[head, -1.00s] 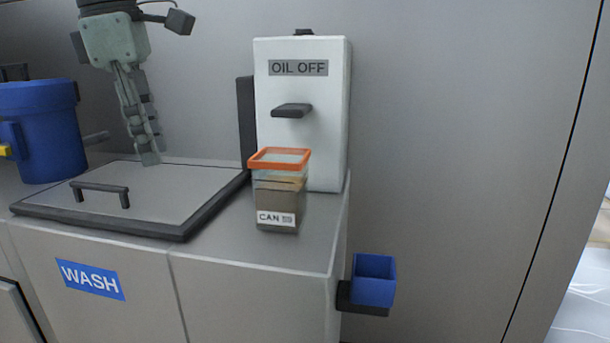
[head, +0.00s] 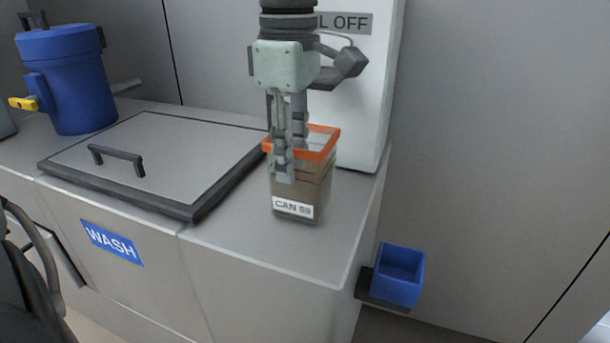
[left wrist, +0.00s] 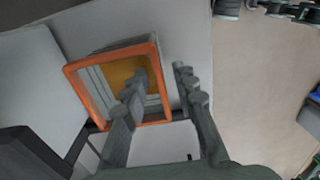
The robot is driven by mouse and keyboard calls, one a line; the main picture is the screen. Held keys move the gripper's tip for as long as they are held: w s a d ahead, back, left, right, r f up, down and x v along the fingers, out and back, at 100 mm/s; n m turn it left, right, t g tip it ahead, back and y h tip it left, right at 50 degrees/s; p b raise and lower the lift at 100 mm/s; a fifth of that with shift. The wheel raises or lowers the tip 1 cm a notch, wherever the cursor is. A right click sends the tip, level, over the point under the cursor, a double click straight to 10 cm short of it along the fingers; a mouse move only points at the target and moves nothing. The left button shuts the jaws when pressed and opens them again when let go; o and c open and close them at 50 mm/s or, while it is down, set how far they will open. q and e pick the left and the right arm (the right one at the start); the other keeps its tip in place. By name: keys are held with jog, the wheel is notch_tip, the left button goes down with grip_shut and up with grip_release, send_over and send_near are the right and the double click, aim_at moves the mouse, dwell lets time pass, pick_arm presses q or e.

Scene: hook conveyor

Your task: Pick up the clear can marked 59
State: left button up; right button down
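The clear can marked 59 (head: 296,208) stands upright on the grey counter, with an orange square rim and brownish contents. Its small label reads CAN and a blurred number. My left gripper (head: 291,160) points down at the can with its fingers apart. One finger passes in front of the can's near wall; the other is over or inside the opening. In the left wrist view the open gripper (left wrist: 160,73) straddles one side of the orange rim (left wrist: 154,60). I cannot tell whether either finger touches the can. My right gripper is not in view.
A white dispenser (head: 365,95) with a partly hidden OIL OFF sign stands right behind the can. A lid with a handle (head: 165,155) lies left of it. A blue pot (head: 68,85) is at the far left. A blue box (head: 399,278) hangs off the counter's right end.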

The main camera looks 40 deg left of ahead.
pick_arm(q)
jog(key=shift+f, duration=1.5)
jog(key=shift+c, duration=0.4)
grip_shut()
jog(key=shift+r, duration=0.1)
